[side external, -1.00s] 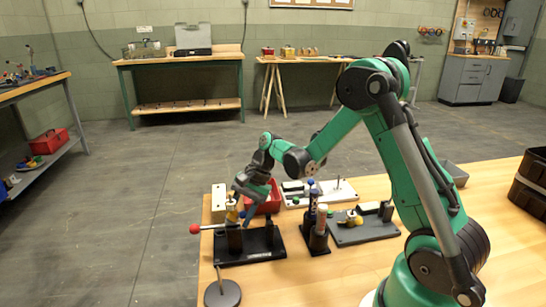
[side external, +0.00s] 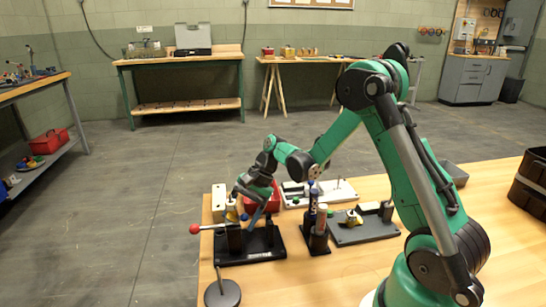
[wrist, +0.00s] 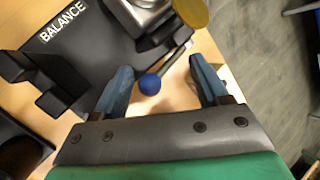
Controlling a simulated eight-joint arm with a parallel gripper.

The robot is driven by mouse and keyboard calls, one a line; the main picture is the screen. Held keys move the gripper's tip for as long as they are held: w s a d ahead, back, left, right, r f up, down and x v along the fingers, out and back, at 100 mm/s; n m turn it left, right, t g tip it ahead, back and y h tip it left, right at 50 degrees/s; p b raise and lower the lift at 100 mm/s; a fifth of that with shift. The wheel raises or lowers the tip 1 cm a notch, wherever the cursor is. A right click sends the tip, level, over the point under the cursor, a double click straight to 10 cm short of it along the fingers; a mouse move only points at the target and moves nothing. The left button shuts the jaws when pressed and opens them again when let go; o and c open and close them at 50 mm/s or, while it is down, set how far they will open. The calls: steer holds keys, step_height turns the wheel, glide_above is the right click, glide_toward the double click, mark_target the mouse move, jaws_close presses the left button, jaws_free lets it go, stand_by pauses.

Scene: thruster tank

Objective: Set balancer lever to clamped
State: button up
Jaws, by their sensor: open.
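The balancer is a black base lettered BALANCE (wrist: 62,38), with a metal part and a yellow disc beside it in the wrist view. Its lever (wrist: 174,58) is a thin rod ending in a blue ball (wrist: 150,84). The ball lies between the blue fingers of my gripper (wrist: 162,75), nearer the left finger; I cannot tell if they touch. My gripper is open. In the side view it also shows (side external: 244,208), low over a black fixture (side external: 250,256) at the table's left edge. The blue ball cannot be made out there.
A red-tipped lever (side external: 196,229) sticks out left past the table edge. A red bin (side external: 263,198) stands behind my gripper. A holder with bottles (side external: 317,238) and a grey plate (side external: 362,231) stand to the right. A dark disc (side external: 222,293) lies in front.

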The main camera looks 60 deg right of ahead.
steer(key=shift+r, duration=0.4)
step_height(320, 180, up, 16)
steer(key=s+d, duration=0.1)
steer(key=d, duration=0.1)
steer(key=s+a+n+t+h, duration=0.4)
steer(key=s+a+n, duration=0.4)
steer(key=n, duration=0.5)
steer(key=shift+s+f+n+h, duration=0.15)
steer(key=shift+s+n+h, duration=0.15)
steer(key=shift+h, duration=0.6)
steer(key=shift+a, duration=0.1)
